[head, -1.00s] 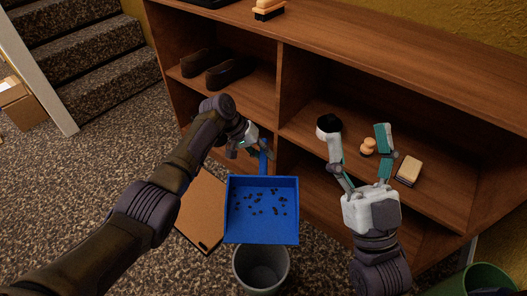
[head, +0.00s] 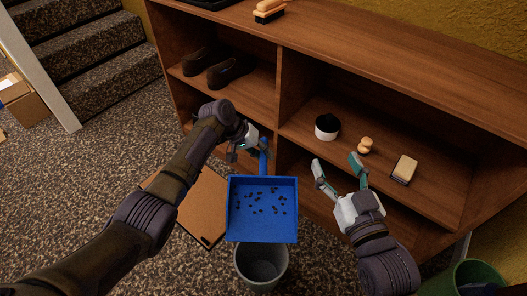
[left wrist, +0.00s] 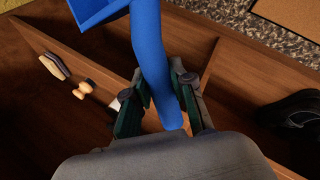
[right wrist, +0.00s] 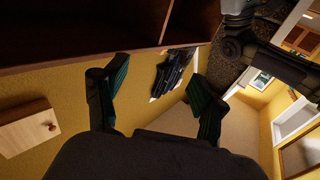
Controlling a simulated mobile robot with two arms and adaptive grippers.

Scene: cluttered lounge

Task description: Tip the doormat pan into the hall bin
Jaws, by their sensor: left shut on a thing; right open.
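The blue dustpan (head: 262,232) holds scattered dark bits of dirt (head: 268,200) and hangs roughly level above the grey bin (head: 262,265). My left gripper (head: 256,148) is shut on the dustpan's handle, seen close in the left wrist view as a blue bar (left wrist: 152,65) between the fingers (left wrist: 160,100). The bin stands on the floor under the pan's front edge, its far rim partly hidden by the pan. My right gripper (head: 337,168) is open and empty in front of the shelf, to the right of the pan; its spread fingers show in the right wrist view (right wrist: 155,95).
The wooden shelf (head: 400,60) holds dark shoes (head: 230,72), a black-and-white pot (head: 327,127), a wooden knob-like item (head: 365,146) and a brush (head: 404,169). A brown mat (head: 190,205) lies on the floor. A green bin (head: 478,280) stands at bottom right, a cardboard box (head: 25,100) at left.

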